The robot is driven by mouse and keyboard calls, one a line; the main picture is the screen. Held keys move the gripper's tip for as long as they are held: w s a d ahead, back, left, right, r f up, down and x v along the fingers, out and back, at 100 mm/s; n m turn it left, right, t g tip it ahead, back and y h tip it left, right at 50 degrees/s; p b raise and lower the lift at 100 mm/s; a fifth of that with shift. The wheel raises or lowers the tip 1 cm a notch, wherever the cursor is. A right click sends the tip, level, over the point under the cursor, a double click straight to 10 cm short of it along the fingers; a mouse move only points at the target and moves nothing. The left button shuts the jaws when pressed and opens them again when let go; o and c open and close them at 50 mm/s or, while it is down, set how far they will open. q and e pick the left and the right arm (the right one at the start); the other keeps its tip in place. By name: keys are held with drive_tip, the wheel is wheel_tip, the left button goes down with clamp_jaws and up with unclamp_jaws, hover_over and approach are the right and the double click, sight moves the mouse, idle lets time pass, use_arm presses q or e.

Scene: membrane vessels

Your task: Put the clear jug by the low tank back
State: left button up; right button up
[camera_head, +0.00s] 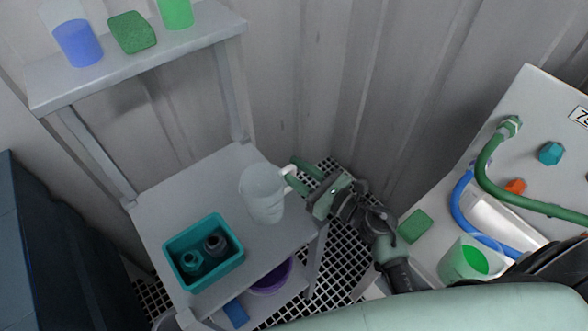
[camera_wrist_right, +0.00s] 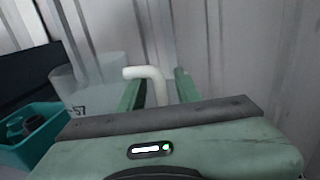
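The clear jug (camera_head: 262,195), with a white handle (camera_head: 290,180), stands upright on the grey shelf unit's middle shelf (camera_head: 190,195). The jug also shows in the right wrist view (camera_wrist_right: 90,82). My right gripper (camera_head: 297,175) is at the handle side of the jug. In the right wrist view its two green fingers (camera_wrist_right: 158,90) are apart, with the white handle (camera_wrist_right: 150,73) between them and a gap beside it. Whether a finger touches the handle I cannot tell. My left gripper is in neither view. I cannot make out which tank is the low one.
A teal bin (camera_head: 205,240) with small fittings sits beside the jug. The upper shelf (camera_head: 140,60) holds blue and green containers and a green sponge (camera_head: 132,32). At right, a panel (camera_head: 540,110) has hoses, with a green-filled container (camera_head: 465,262) and another sponge (camera_head: 415,226) below.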

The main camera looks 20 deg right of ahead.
drive_tip(key=shift+r, duration=0.2)
drive_tip(key=b+v, duration=0.3)
drive_tip(key=v, duration=0.9)
